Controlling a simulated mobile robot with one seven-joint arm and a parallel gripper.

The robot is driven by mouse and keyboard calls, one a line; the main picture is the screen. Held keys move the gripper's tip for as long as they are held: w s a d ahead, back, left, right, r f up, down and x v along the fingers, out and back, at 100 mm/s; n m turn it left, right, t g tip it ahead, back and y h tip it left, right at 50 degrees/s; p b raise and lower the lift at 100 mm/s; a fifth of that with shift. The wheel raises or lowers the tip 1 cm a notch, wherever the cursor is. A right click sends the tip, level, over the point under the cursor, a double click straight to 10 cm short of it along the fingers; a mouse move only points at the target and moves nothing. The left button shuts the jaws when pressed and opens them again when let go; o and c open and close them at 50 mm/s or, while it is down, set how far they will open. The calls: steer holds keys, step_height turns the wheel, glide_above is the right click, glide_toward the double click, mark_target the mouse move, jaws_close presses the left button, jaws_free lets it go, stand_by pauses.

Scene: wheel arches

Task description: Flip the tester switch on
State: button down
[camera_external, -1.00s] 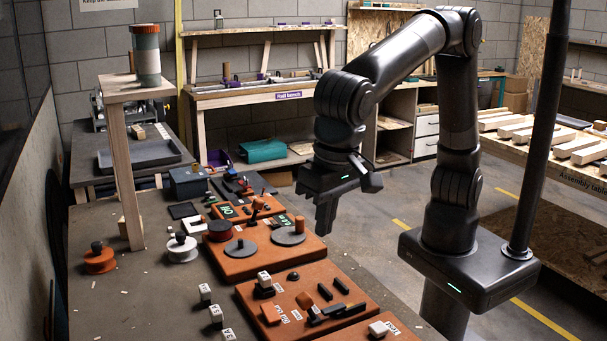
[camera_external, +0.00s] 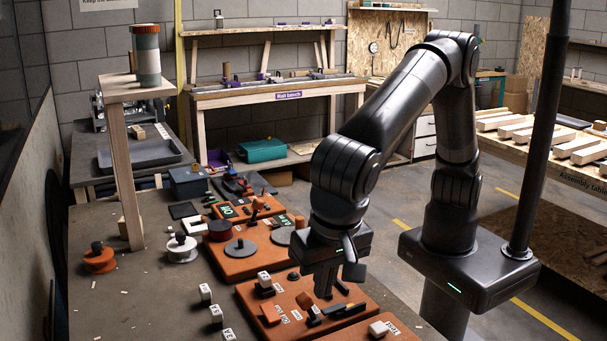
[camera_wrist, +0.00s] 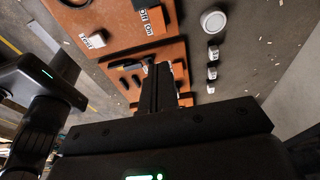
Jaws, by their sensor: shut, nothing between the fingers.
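My gripper (camera_external: 324,294) is shut and empty, fingers pointing down over the middle orange board (camera_external: 345,275). In the wrist view its shut fingers (camera_wrist: 163,72) reach toward the orange boards. A nearer orange board (camera_wrist: 115,20) carries white "Off" and "On" labels at the top of the wrist view. My gripper is apart from the labels.
The middle board holds small orange and black parts, including an orange block (camera_external: 270,314). Another orange board with grey discs (camera_external: 241,248) lies behind.

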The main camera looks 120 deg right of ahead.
steer(key=x, duration=1.3)
steer(key=shift+d+f, duration=0.1)
steer(key=shift+f, duration=0.25)
steer(key=shift+d+f+y, duration=0.25)
steer(key=shift+f+y, duration=0.05)
steer(key=shift+y, duration=0.1)
steer(key=shift+a, duration=0.25)
steer(key=shift+a+r, duration=0.15)
steer(key=shift+a, duration=0.55)
